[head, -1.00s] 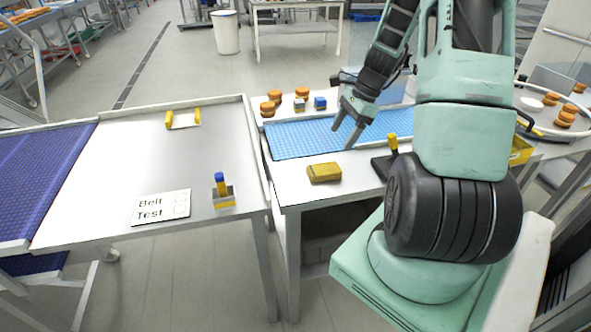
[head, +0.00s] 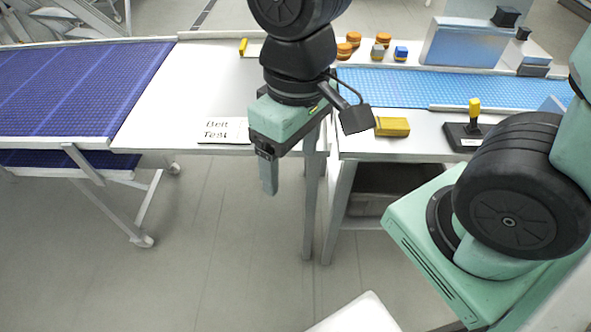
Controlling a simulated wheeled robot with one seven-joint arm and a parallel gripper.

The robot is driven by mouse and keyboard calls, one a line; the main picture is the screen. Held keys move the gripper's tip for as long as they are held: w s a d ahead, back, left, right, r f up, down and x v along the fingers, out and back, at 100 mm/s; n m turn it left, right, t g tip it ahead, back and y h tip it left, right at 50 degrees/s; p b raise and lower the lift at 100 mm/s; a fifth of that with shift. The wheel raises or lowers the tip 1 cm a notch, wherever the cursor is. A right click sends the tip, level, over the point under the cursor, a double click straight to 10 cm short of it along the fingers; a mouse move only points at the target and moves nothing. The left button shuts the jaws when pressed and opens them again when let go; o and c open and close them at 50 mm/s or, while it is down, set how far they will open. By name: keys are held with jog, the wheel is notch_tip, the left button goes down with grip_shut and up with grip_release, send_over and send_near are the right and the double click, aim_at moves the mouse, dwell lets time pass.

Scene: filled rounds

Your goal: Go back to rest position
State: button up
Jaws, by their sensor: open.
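My gripper (head: 290,180) hangs in front of the tables, pointing down, with its fingers over the floor at the gap between the two tables. Nothing shows between the fingers. My wrist and forearm rise to the top edge of the picture and hide part of the white table behind.
A yellow block (head: 392,127) and a black stand with a yellow knob (head: 468,130) sit on the right table (head: 365,144). Behind lie a blue mat (head: 400,88), rounds (head: 345,50) and small blocks. A purple belt (head: 75,90) is at left. The front floor (head: 220,260) is clear.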

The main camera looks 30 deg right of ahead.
jog(key=s+n, duration=0.1)
jog(key=s+a+n, duration=0.1)
jog(key=s, duration=0.1)
jog(key=shift+a+n, duration=0.1)
jog(key=shift+n, duration=0.3)
jog(key=shift+s, duration=0.1)
